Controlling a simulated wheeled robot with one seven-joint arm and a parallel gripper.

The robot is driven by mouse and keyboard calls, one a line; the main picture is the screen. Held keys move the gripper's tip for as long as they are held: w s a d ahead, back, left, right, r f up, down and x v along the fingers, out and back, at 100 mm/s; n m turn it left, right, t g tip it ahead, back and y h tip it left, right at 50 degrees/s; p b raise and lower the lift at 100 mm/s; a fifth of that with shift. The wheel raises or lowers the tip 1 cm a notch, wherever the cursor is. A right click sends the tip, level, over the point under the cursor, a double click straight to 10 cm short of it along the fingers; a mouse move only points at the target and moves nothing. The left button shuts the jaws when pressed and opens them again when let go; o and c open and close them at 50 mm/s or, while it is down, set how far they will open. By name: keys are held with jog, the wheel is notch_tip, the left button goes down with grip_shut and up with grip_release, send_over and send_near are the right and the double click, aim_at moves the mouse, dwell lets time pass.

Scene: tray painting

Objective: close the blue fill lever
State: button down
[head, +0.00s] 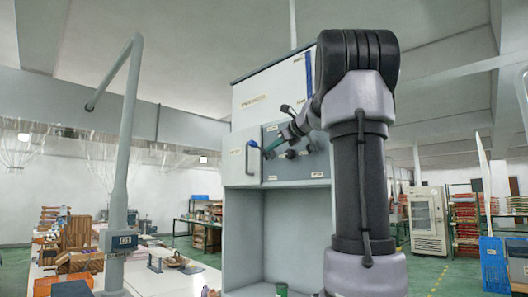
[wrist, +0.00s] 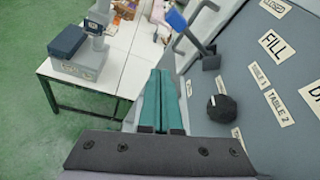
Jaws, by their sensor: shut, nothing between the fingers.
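The blue fill lever (head: 251,146) is on the left of the grey panel, its blue grip standing out from the face. In the wrist view its blue grip (wrist: 177,19) and grey bracket are at the upper middle, beside the FILL label (wrist: 277,45). My gripper (head: 270,148) is in front of the panel, just right of the lever in the head view. In the wrist view its teal fingers (wrist: 161,74) are together, with nothing between them. They appear apart from the lever, which lies beyond and to the right of their tips.
A black knob (wrist: 222,108) sticks out of the panel right of my fingers, near the TABLE 1 and TABLE 2 labels. A white table (wrist: 120,78) stands to the left, carrying a grey box with a post (wrist: 80,62). A blue bar (head: 309,72) is higher on the cabinet.

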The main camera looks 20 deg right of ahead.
aim_at(260, 148)
notch_tip(260, 148, down, 6)
jog(key=a+m+t+y, duration=0.2)
jog(key=m+t, duration=0.4)
jog(key=m, duration=0.2)
jog(key=w+a+r, duration=0.1)
jog(key=w+r, duration=0.5)
jog(key=w, duration=0.3)
jog(key=shift+a, duration=0.2)
jog(key=shift+r+m, duration=0.35)
jog(key=shift+m, duration=0.05)
